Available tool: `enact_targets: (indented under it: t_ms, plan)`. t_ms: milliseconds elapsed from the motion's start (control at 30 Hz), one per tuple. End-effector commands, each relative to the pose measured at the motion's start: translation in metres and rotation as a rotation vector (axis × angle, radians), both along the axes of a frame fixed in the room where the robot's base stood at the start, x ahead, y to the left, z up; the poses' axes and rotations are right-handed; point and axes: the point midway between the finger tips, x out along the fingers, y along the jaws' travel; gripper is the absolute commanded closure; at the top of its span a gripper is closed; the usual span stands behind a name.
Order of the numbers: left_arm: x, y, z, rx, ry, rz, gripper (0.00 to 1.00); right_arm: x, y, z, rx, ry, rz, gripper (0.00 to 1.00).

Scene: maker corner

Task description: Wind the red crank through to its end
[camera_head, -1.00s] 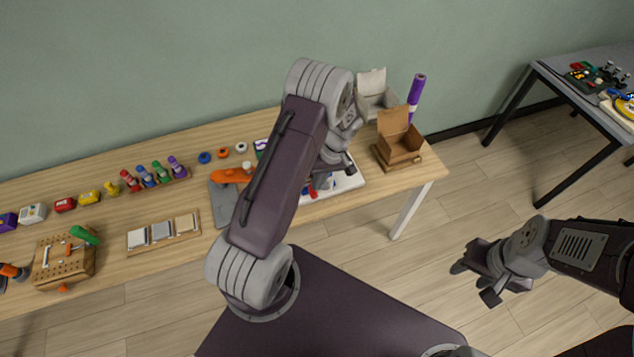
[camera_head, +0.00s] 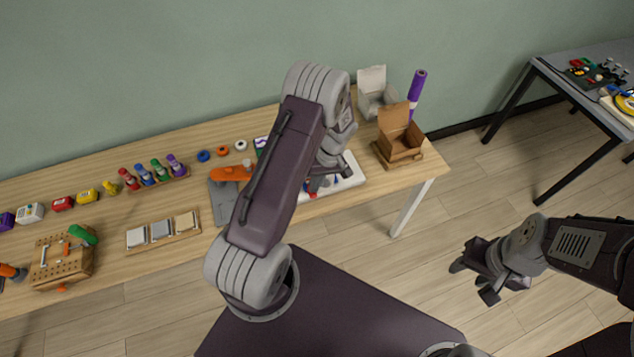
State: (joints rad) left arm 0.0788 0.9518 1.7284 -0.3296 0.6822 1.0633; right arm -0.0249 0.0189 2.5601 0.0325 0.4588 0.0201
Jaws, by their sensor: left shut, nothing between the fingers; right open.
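A white board (camera_head: 352,173) lies on the wooden table, partly hidden behind my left arm. Small red and blue parts show on it beside the gripper. I cannot make out for certain which red part is the crank, or its angle. My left gripper (camera_head: 316,188) is shut and empty, low over the board's front part; I cannot tell whether it touches anything. My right gripper (camera_head: 474,281) is open and empty, over the floor to the right of the table.
An open cardboard box (camera_head: 400,147), a grey-white chair-like holder (camera_head: 374,94) and a purple tube (camera_head: 416,88) stand at the table's right end. An orange tool (camera_head: 230,174) on a grey mat (camera_head: 222,206) lies left of my arm. A tray of tiles (camera_head: 162,232) lies further left.

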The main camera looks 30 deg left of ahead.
Motion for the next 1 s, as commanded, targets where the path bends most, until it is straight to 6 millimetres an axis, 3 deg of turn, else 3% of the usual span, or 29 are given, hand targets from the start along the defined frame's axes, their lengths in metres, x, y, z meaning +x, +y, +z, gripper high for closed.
enact_targets:
  t_ms: [167, 267, 400, 633, 800, 933, 1000]
  plan:
    - [0.002, 0.003, 0.022, 0.000, -0.002, 0.001, 1.00, 0.000, 0.000, 0.017, 0.000, 0.000, 0.000, 0.55]
    - [0.004, 0.007, 0.046, -0.002, -0.004, 0.000, 1.00, 0.000, 0.000, 0.035, 0.000, 0.000, 0.000, 0.55]
    - [0.007, 0.006, 0.074, -0.001, -0.011, -0.002, 1.00, 0.000, 0.000, 0.017, 0.000, 0.000, 0.000, 0.55]
    - [0.007, 0.004, 0.124, -0.002, -0.006, -0.003, 1.00, 0.000, 0.000, 0.009, 0.000, 0.000, 0.000, 0.55]
    - [0.007, 0.003, 0.139, -0.002, -0.003, -0.002, 1.00, 0.000, 0.000, 0.008, 0.000, 0.000, 0.000, 0.55]
    - [0.007, 0.003, 0.140, -0.005, -0.001, -0.015, 1.00, 0.000, 0.000, 0.009, 0.000, 0.000, 0.000, 0.55]
    - [0.010, -0.008, 0.136, -0.053, -0.019, -0.025, 1.00, 0.000, 0.000, 0.009, 0.000, 0.000, 0.000, 0.55]
